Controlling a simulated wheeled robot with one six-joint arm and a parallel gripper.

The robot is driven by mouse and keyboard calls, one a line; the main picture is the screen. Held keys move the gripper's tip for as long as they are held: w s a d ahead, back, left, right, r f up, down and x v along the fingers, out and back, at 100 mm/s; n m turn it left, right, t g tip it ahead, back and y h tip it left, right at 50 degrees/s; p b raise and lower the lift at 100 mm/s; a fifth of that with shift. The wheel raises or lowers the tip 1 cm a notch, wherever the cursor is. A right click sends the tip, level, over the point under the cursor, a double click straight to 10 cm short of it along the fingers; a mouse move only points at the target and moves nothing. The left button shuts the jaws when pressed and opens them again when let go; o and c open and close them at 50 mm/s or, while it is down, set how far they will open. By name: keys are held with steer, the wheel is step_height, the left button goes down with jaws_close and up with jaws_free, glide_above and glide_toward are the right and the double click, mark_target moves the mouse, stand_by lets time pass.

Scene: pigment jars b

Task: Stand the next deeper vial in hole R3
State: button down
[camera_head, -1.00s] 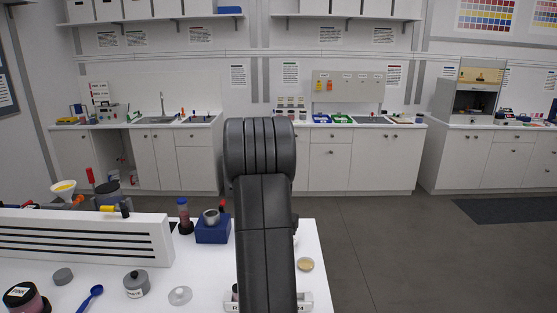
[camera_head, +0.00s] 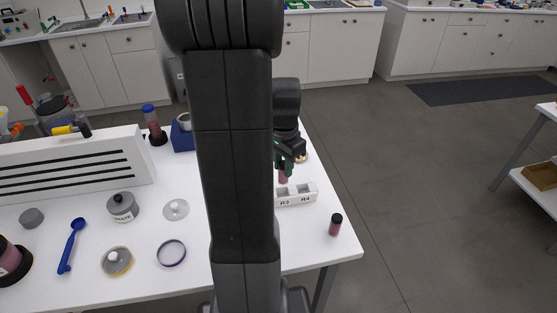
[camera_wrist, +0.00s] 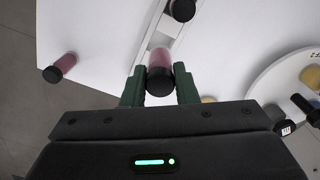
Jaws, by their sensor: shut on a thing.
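My gripper (camera_head: 288,152) is shut on a vial with a pink body (camera_head: 283,178), which hangs below the fingers. In the wrist view my gripper (camera_wrist: 160,76) has its green fingers on both sides of this vial's black cap (camera_wrist: 160,82). The white rack (camera_head: 297,202) shows labels R3 and R4; its left part is hidden behind my arm. The vial's lower end is at hole R3; I cannot tell if it is inside or just above. Hole R4 looks empty. The rack (camera_wrist: 159,32) also shows in the wrist view, with another black-capped vial (camera_wrist: 182,9) at the top.
A dark pink vial with black cap (camera_head: 335,226) stands right of the rack, near the table edge. A grey jar (camera_head: 122,207), a blue spoon (camera_head: 71,245), a clear lid (camera_head: 176,209) and a purple-rimmed ring (camera_head: 171,252) lie left of my arm. A blue block (camera_head: 182,137) stands behind.

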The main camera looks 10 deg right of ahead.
mark_target(283, 178)
steer(key=shift+f+b, duration=1.2)
steer(key=shift+f, duration=0.45)
steer(key=shift+f, duration=0.15)
steer(key=shift+f+b, duration=0.75)
steer(key=shift+f, duration=0.1)
steer(key=shift+f+b, duration=0.65)
steer(key=shift+f, duration=0.25)
stand_by(0.4)
steer(key=c, duration=1.1)
jaws_free()
steer(key=shift+o, duration=0.2)
steer(key=shift+r, duration=0.2)
step_height(283, 178, up, 14)
steer(key=shift+f, duration=0.25)
